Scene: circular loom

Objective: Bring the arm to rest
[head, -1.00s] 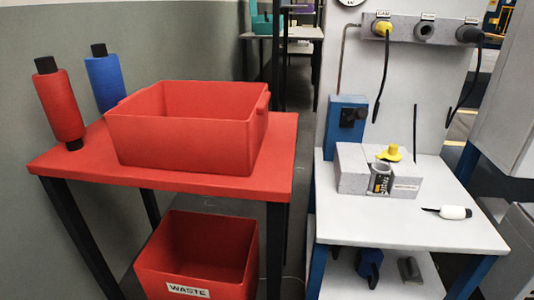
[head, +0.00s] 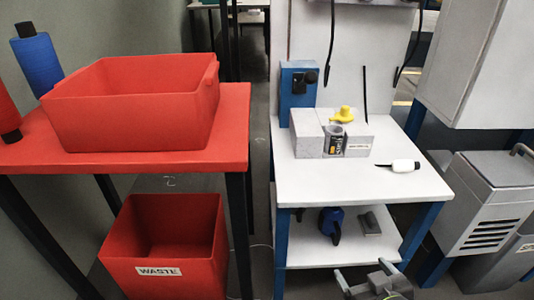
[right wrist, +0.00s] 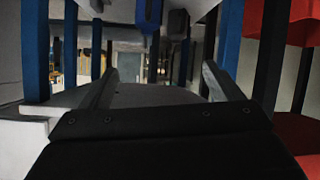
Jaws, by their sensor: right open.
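My right gripper (head: 370,282) is at the bottom edge of the head view, below and in front of the white table (head: 420,188). Its two fingers stand apart with nothing between them. In the right wrist view its fingers (right wrist: 160,85) are also spread and empty, with table legs and dim floor beyond. My left gripper does not show in the head view.
A red table (head: 225,160) with a red bin (head: 135,120) stands left, above a red waste bin (head: 165,285). Grey cabinets (head: 490,190) stand right.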

